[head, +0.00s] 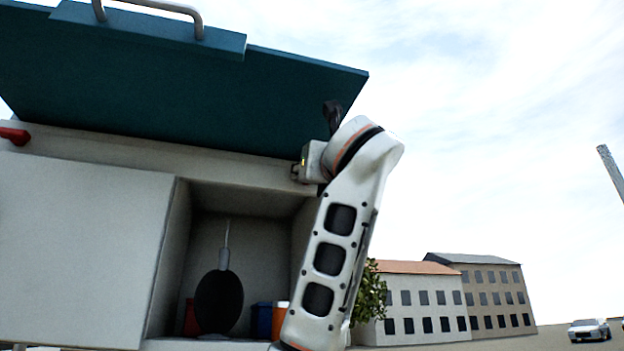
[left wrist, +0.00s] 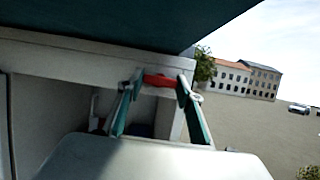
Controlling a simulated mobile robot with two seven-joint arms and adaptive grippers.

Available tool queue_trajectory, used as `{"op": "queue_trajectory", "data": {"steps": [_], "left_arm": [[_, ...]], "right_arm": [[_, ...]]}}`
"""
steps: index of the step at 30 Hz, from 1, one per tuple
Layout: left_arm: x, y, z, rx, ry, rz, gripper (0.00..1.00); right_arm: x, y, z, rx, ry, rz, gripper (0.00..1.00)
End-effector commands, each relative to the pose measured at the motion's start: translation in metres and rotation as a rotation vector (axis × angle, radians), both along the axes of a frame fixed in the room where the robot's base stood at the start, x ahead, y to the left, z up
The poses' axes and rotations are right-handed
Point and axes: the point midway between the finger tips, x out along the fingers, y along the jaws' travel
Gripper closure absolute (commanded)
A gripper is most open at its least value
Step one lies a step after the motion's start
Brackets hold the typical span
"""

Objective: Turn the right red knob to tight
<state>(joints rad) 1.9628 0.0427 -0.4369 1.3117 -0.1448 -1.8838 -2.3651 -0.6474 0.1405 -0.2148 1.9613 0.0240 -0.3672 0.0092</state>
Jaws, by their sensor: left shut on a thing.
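The right red knob (left wrist: 160,80) is on the front of the pale beam, near its right end. In the left wrist view it lies crosswise between the two fingertips of my left gripper (left wrist: 161,86), which is shut on it. In the head view my left arm rises up the middle, and its wrist covers that knob. Another red knob (head: 14,136) sits on the beam at the far left edge. My right gripper is in neither view.
A teal lid (head: 180,85) with a metal handle (head: 150,6) stands raised above the beam. Below is an open compartment holding a dark pan (head: 218,302), a red item (head: 191,318) and a blue item (head: 262,320). Open space and distant buildings (head: 425,312) lie to the right.

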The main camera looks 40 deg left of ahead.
Motion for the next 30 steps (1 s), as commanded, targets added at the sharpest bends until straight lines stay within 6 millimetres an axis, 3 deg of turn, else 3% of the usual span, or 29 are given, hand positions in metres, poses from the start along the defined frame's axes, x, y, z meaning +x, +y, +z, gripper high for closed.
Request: {"op": "queue_trajectory", "data": {"steps": [6, 7, 9, 21, 30], "left_arm": [[0.000, 0.000, 0.001, 0.002, 0.001, 0.001, 0.86], [0.000, 0.000, 0.001, 0.001, 0.000, 0.000, 0.62], [0.000, 0.000, 0.001, 0.001, 0.000, 0.001, 0.47], [-0.002, -0.003, -0.001, 0.001, -0.001, 0.000, 0.47], [-0.030, -0.040, -0.019, 0.002, -0.002, -0.005, 0.47]], "right_arm": [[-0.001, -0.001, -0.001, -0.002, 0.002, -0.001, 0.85], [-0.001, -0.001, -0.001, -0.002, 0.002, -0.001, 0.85], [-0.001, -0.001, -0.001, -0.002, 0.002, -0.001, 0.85], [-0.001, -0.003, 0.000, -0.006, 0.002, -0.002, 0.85], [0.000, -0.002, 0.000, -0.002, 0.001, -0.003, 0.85]]}}
